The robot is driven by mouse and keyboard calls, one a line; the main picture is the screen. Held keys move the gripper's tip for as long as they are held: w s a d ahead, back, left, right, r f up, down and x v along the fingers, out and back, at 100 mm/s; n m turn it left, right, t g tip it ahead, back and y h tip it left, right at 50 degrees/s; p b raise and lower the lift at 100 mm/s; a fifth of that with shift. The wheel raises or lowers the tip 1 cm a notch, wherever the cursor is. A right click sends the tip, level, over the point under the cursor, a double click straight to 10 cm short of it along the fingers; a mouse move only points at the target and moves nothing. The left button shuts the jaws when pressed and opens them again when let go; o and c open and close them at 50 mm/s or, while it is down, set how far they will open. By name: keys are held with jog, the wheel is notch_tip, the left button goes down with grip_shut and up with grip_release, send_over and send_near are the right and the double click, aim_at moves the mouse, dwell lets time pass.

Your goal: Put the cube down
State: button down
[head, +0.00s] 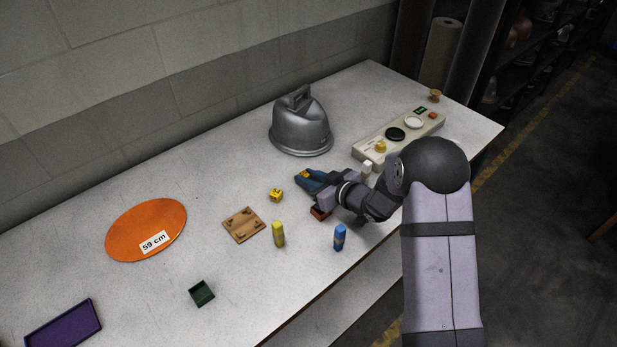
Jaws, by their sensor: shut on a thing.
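My gripper (306,177), with dark blue fingers, reaches left over the middle of the table. It is shut on the cube, of which only a small yellow patch (304,174) shows between the fingers. The fingers hide the rest, and I cannot tell how far it is above the table. A separate yellow block with dark marks (276,195) sits just left of the fingertips, apart from them.
A grey metal hat press dome (301,125) stands behind my gripper, and a control panel (368,148) lies at right. A wooden board (243,225), yellow bottle (278,235), blue bottle (340,237), green box (201,293) and orange disc (150,222) are nearer or left.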

jog(key=c, duration=1.6)
grip_release()
jog(key=shift+f, duration=0.1)
jog(key=shift+o, duration=0.2)
jog(key=v, duration=1.2)
jog(key=shift+b, duration=0.4)
jog(key=shift+r, duration=0.25)
